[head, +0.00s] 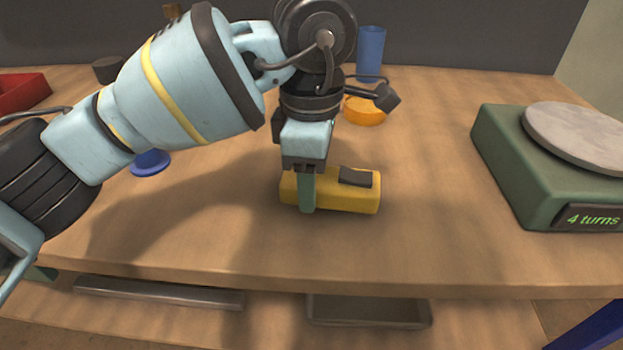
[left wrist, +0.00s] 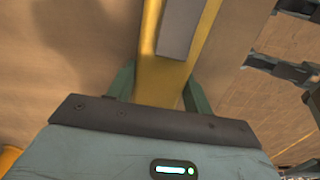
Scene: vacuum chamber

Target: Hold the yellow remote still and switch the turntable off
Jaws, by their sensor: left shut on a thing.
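The yellow remote (head: 345,198) lies on the table, with a dark grey button or slider (head: 356,177) on its top toward the right end. My left gripper (head: 306,200) points down and is shut on the remote's left part, with a green finger against its front side. In the left wrist view the remote (left wrist: 160,78) runs between the two green fingers (left wrist: 160,95). The turntable (head: 520,170) stands at the right, a green box with a round grey plate (head: 580,132) and a display reading "4 turns" (head: 594,218). My right gripper is not in view.
Behind my left gripper are an orange round thing (head: 364,112) and a blue cup (head: 370,50). A blue disc (head: 150,163) and a red tray (head: 22,91) are at the left. The wooden table (head: 430,240) is clear between remote and turntable.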

